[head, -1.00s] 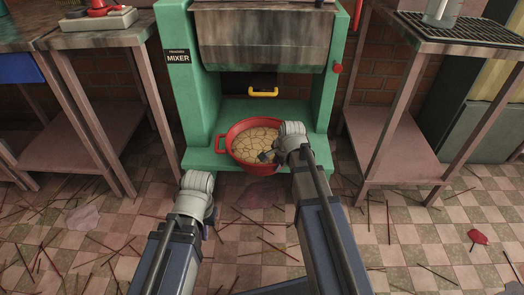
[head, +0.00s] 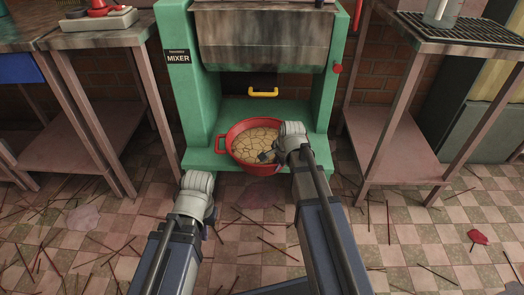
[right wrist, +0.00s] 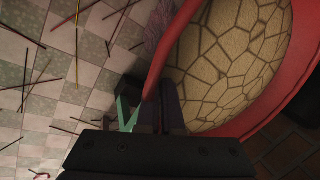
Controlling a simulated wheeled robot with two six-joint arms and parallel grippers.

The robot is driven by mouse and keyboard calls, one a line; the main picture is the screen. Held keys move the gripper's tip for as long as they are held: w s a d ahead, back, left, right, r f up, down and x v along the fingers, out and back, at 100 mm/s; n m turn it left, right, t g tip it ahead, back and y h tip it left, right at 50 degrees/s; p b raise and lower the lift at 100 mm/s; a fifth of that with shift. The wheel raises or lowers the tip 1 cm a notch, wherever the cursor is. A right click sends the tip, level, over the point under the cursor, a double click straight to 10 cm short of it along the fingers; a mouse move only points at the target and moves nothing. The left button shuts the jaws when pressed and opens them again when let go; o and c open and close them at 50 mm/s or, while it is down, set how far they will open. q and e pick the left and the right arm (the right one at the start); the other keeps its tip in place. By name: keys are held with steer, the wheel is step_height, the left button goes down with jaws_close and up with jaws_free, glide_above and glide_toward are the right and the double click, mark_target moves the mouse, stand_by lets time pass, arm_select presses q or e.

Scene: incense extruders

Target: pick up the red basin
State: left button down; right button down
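The red basin (head: 236,163), full of a cracked tan mass (head: 256,142), rests upright on the green base of the mixer. My right gripper (head: 266,156) is at its front right side. In the right wrist view the basin's red rim (right wrist: 170,50) runs down between the two fingers of my right gripper (right wrist: 140,105). A gap shows beside the rim, so the fingers look open around it. My left arm (head: 197,190) ends in front of the mixer, left of the basin and apart from it. Its fingers are hidden.
The green mixer (head: 200,95) stands around and above the basin, with a yellow handle (head: 263,92) behind it. Tables (head: 140,38) (head: 400,25) stand on both sides. Thin sticks litter the tiled floor (head: 400,235). A red scrap (head: 477,237) lies at the right.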

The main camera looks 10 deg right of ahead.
steer(key=shift+r, duration=0.1)
stand_by(0.6)
step_height(320, 180, up, 14)
steer(key=p, duration=1.4)
steer(key=shift+r+p, duration=0.15)
steer(key=shift+p, duration=0.15)
steer(key=shift+a, duration=0.1)
